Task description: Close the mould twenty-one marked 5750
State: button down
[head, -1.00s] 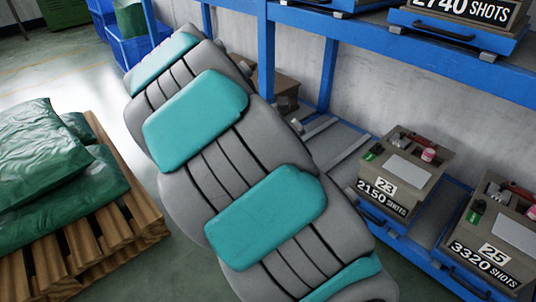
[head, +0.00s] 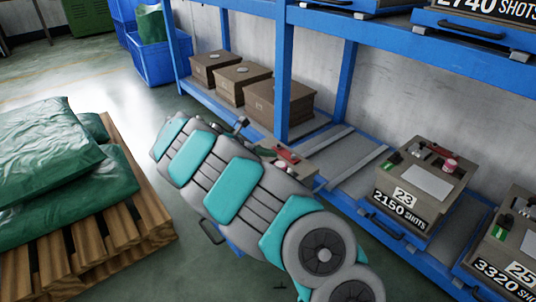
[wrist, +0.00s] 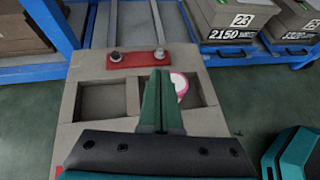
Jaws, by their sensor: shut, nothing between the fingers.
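A beige mould block with two square recesses fills the middle of the wrist view (wrist: 98,98). A red bar with two bolts lies across its far edge, and a pink-and-white round item sits by the right recess. In the head view only a bit of this mould (head: 318,158), near a red part, shows behind my arm. No number or mark is visible on it. My gripper (wrist: 161,75) is shut and empty, its dark green fingers together over the middle of the block. Its fingers hide part of the block; whether they touch it I cannot tell.
Moulds marked 23 2150 (head: 412,180) and 25 3320 (head: 522,250) stand on the lower blue shelf at right. Brown boxes (head: 280,103) stand farther back on it. A blue upright (head: 285,80) rises near my arm. A pallet (head: 120,245) with green sacks is at left.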

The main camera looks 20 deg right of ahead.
aim_at(292, 157)
jog(key=b+x, duration=0.1)
jog(key=x, duration=0.5)
jog(key=shift+d+f, duration=0.2)
jog(key=shift+d, duration=0.15)
